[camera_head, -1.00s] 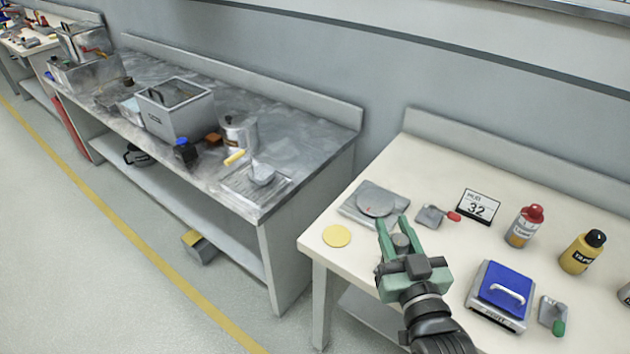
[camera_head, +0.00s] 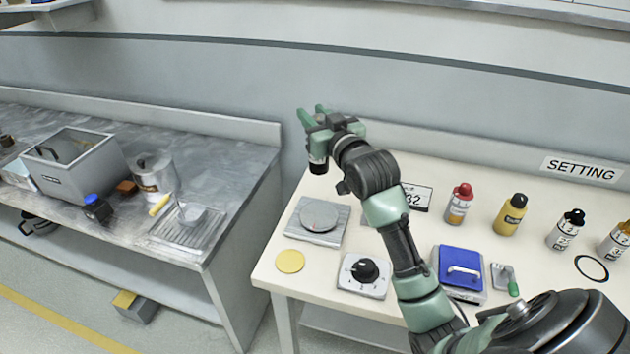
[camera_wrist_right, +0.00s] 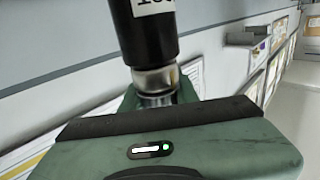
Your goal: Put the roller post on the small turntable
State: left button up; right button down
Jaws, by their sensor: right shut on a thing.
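The small turntable (camera_head: 320,216) is a round grey disc on a square grey plate at the left of the cream table. My right gripper (camera_head: 312,116) is in the air above and behind it, close to the wall. It is shut on a dark cylinder, which looks like the roller post (camera_head: 318,166) and hangs below the gripper, apart from the turntable. In the right wrist view the post (camera_wrist_right: 148,35) is black with a white label and a silver collar between the green fingers. Its far end is out of that frame. My left gripper is not in view.
A yellow disc (camera_head: 290,261) and a dial box (camera_head: 362,276) are in front of the turntable. A blue-topped device (camera_head: 460,268) and several bottles stand to the right. My right arm covers part of a number sign (camera_head: 417,197). A gap separates the grey bench (camera_head: 232,205).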

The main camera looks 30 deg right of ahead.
notch_tip(320, 180, down, 15)
jog(key=shift+r, duration=0.15)
jog(key=shift+s, duration=0.1)
jog(key=c, duration=1.1)
grip_release()
jog(key=shift+o, duration=0.2)
jog(key=s+a+b, duration=0.1)
jog(key=s, duration=1.1)
jog(key=shift+a, duration=0.2)
